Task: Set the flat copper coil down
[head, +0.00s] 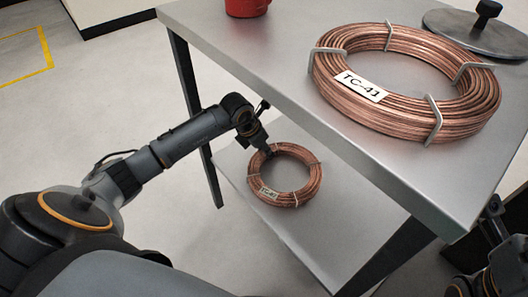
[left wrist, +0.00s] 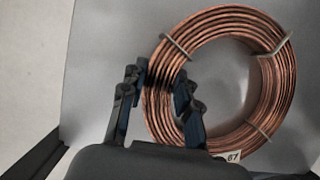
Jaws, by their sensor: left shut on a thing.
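A smaller copper coil (head: 312,181) with a white tag is low under the tabletop, over the lower shelf (head: 238,170). It looks flat; I cannot tell whether it touches the shelf. My left gripper (head: 268,149) is shut on the coil's rim at its upper left. In the left wrist view the gripper's fingers (left wrist: 160,84) straddle the left side of the coil (left wrist: 282,75), and part of its tag reads 67. A larger flat copper coil (head: 470,120), tagged TC-41 and bound with metal clips, lies on the tabletop (head: 285,65). My right gripper is not clearly visible.
A red pot (head: 247,7) and a dark round lid-like disc (head: 480,36) with a knob stand on the tabletop. The table's front edge overhangs close to my left wrist. Table legs (head: 186,85) flank the shelf. Shelf surface is bare around the smaller coil.

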